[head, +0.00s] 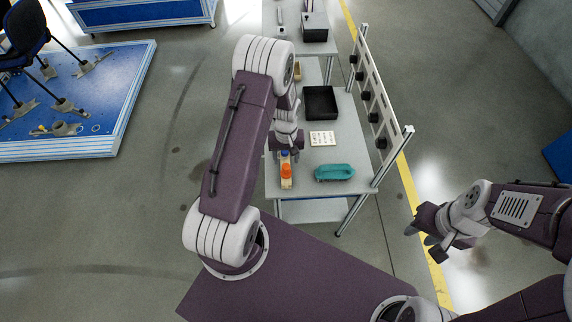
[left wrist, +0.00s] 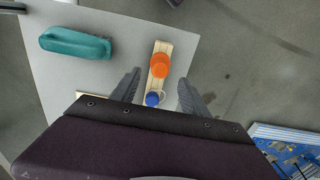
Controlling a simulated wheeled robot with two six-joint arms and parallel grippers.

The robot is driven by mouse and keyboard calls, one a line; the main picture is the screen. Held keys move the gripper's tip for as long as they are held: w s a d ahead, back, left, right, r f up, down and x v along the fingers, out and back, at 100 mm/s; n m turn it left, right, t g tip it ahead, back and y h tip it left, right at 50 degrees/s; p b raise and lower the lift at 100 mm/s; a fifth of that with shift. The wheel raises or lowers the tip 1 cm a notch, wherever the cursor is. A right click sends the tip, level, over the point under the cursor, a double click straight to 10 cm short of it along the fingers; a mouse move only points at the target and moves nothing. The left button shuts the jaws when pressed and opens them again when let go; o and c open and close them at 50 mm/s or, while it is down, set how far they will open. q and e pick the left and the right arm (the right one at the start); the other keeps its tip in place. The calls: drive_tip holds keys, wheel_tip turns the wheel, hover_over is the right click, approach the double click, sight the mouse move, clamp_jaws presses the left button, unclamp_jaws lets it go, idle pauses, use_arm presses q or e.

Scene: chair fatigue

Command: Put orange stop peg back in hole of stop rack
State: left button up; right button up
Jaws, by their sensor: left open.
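The orange stop peg (head: 286,170) stands on the narrow wooden stop rack (head: 287,184) at the left edge of the table; I cannot tell whether it is seated in a hole. In the left wrist view the orange peg (left wrist: 160,66) is at the far part of the rack (left wrist: 164,46). A blue peg (left wrist: 153,99) with a pale ring beside it is nearer. My left gripper (left wrist: 157,88) is open above the rack, its fingers either side of it and apart from the pegs. My right gripper (head: 424,245) is over the floor, away from the table; its opening is unclear.
A white card (head: 323,138) and a black bin (head: 320,103) are farther back on the table (head: 300,185). A rail frame (head: 375,90) with black knobs runs along the right side. A blue platform (head: 110,100) stands left.

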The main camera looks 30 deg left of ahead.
use_arm(q)
wheel_tip(320, 180, up, 3)
drive_tip(key=shift+f, duration=0.1)
idle(0.6)
drive_tip(key=shift+w+d+r, duration=0.1)
drive_tip(key=shift+w+r, duration=0.05)
drive_tip(key=shift+r, duration=0.05)
drive_tip(key=d+r+m+t, duration=0.2)
drive_tip(key=d+r, duration=0.2)
drive_tip(key=r, duration=0.6)
drive_tip(key=s+d+r+m, duration=0.1)
drive_tip(key=s+m, duration=0.1)
drive_tip(key=s, duration=0.4)
drive_tip(key=s+d+r+m, duration=0.1)
drive_tip(key=s+d+m, duration=0.1)
drive_tip(key=s, duration=0.5)
drive_tip(key=shift+d+r+g, duration=0.2)
drive_tip(key=shift+r+g, duration=0.05)
drive_tip(key=shift+g, duration=0.15)
